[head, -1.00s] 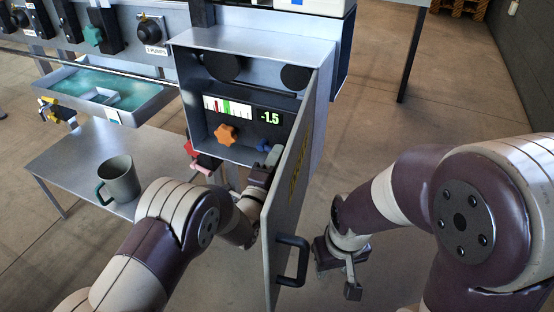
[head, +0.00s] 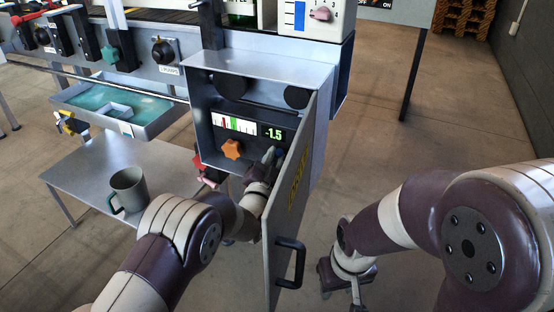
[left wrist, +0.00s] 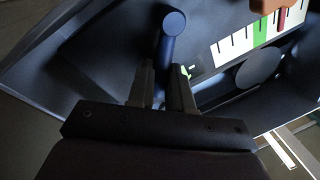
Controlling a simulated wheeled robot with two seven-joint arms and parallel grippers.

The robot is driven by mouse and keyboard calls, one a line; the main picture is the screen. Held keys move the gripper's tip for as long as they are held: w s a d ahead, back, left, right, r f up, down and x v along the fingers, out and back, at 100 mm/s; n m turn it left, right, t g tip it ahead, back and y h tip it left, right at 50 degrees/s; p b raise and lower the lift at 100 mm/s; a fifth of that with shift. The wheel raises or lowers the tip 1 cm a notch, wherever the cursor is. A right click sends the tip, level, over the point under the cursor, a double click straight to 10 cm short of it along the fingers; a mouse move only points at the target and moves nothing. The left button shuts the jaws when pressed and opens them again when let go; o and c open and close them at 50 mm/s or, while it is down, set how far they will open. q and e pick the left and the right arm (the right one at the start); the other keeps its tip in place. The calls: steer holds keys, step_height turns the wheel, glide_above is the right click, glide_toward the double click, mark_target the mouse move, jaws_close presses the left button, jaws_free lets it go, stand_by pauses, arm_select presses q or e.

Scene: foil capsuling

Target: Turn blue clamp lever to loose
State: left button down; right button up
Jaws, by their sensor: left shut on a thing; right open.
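The blue clamp lever (left wrist: 172,30) shows in the left wrist view as a dark blue bar with a rounded end, lying between the fingers of my left gripper (left wrist: 165,85). My left gripper is shut on it. In the head view the left gripper (head: 268,158) reaches into the open cabinet (head: 260,62), below the -1.5 readout, and mostly hides the lever. My right gripper (head: 342,280) is open and empty, low over the floor to the right of the cabinet door.
The cabinet door (head: 283,225) stands open between my arms. An orange knob (head: 232,149) sits left of the readout (head: 273,133). A red valve handle (head: 208,172) is at the cabinet's lower left. A mug (head: 128,188) stands on the side table (head: 90,165).

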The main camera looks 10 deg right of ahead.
mark_target(268, 141)
arm_select(q)
steer(key=n, duration=0.1)
steer(key=a+n+p, duration=0.1)
steer(key=n, duration=0.1)
steer(key=w+r+n+y, duration=0.1)
steer(key=shift+a+r+n+p, duration=0.1)
steer(key=shift+a+n+p, duration=0.1)
steer(key=shift+n+p, duration=0.1)
steer(key=shift+w+a+n+g+p, duration=0.15)
steer(key=shift+a+n+g+p, duration=0.1)
steer(key=shift+n, duration=0.45)
steer(key=shift+w+a+n+g+p, duration=0.15)
steer(key=shift+a+n, duration=0.1)
steer(key=shift+n, duration=0.45)
steer(key=c, duration=1)
jaws_free()
steer(key=shift+r, duration=0.1)
steer(key=shift+c, duration=0.2)
